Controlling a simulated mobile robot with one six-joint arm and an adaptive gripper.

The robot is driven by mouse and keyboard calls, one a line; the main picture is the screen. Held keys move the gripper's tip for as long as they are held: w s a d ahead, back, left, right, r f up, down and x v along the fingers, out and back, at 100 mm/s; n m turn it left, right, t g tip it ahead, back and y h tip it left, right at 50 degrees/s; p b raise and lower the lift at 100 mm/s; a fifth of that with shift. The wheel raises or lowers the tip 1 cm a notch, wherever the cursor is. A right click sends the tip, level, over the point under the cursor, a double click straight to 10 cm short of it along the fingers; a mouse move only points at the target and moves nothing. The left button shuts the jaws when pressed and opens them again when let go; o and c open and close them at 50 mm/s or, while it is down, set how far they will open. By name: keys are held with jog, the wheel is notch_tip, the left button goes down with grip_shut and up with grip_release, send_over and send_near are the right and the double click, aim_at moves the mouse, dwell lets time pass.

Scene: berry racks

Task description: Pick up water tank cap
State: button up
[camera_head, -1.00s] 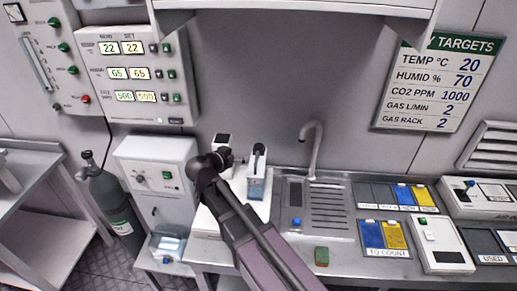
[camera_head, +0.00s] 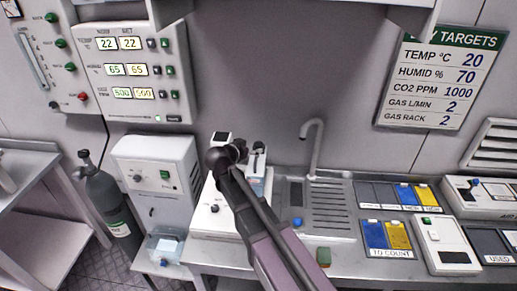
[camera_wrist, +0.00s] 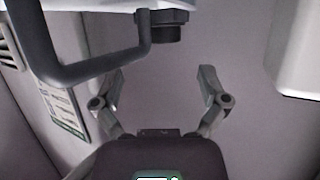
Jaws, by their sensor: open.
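I cannot identify the water tank cap with certainty. A small blue round piece (camera_head: 297,222) lies at the left of the sink. A clear container (camera_head: 166,246) with a blue spot stands on the low shelf at left. A blue-and-white upright unit (camera_head: 257,181) stands behind my arm, partly hidden by it. In the wrist view, my gripper (camera_wrist: 162,82) is open, with nothing between its fingers. A dark round part (camera_wrist: 168,33) under a pale body is beyond the fingers, near the top of that view. In the head view, the gripper's fingers cannot be made out.
A curved tap (camera_head: 314,145) stands behind the sink (camera_head: 328,211). A green block (camera_head: 323,257) lies at the counter's front edge. A gas cylinder (camera_head: 110,205) stands left of the white cabinet (camera_head: 160,165). A grey curved bar (camera_wrist: 95,70) crosses the wrist view's upper left.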

aim_at(258, 145)
jog(key=x, duration=0.1)
jog(key=b+x, duration=0.2)
jog(key=x, duration=0.1)
jog(key=shift+w+a+f, duration=0.1)
jog(key=shift+a+f, duration=0.1)
jog(key=shift+a, duration=0.05)
jog(key=shift+w+d+f, duration=0.1)
jog(key=shift+w+d, duration=0.2)
jog(key=shift+w, duration=0.2)
jog(key=shift+s, duration=0.1)
jog(key=c, duration=0.9)
jog(key=shift+c, duration=0.2)
